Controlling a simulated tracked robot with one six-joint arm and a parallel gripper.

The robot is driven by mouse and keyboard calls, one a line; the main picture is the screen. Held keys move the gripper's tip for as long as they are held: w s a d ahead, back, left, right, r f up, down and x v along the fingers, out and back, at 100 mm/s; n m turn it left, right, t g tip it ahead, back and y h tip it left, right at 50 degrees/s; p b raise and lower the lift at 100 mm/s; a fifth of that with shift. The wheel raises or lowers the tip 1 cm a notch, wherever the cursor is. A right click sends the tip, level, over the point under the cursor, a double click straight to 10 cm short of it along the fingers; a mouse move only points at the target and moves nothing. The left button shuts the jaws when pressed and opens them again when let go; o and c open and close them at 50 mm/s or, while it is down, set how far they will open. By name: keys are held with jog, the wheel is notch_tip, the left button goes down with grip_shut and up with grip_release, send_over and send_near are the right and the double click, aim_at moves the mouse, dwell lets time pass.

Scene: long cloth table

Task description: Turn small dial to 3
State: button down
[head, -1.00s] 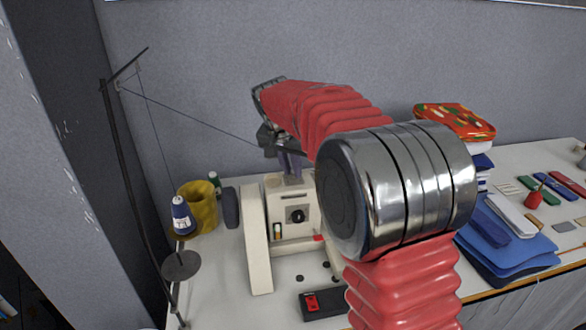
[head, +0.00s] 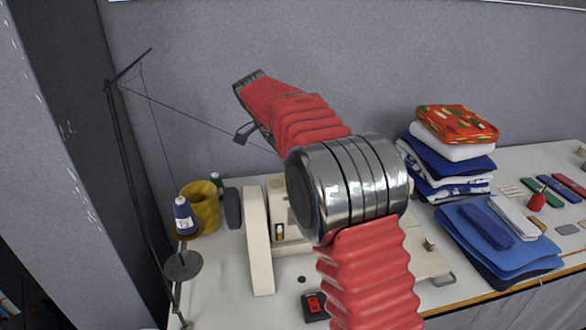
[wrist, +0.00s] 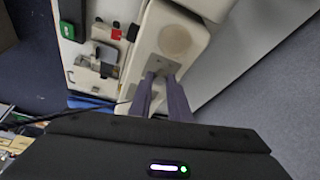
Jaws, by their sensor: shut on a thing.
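The cream sewing machine (head: 258,240) stands on the table in the head view, its front partly hidden behind my arm. In the wrist view my gripper (wrist: 161,76) has its two purple-grey fingers close together against the machine's cream housing (wrist: 205,48). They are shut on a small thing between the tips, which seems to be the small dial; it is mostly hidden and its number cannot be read. A pale round disc (wrist: 175,40) lies on the housing just beyond the fingertips. In the head view the gripper is hidden behind my arm.
Folded cloths (head: 450,165) and a blue pile (head: 500,240) are at right. A black box with a red switch (head: 315,305) lies in front.

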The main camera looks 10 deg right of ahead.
jog(key=shift+a, duration=0.1)
dwell(0.3)
jog(key=c, duration=1.7)
grip_release()
jog(key=shift+o, duration=0.2)
jog(key=shift+r, duration=0.1)
jog(key=v, duration=1.3)
jog(key=shift+r, duration=0.25)
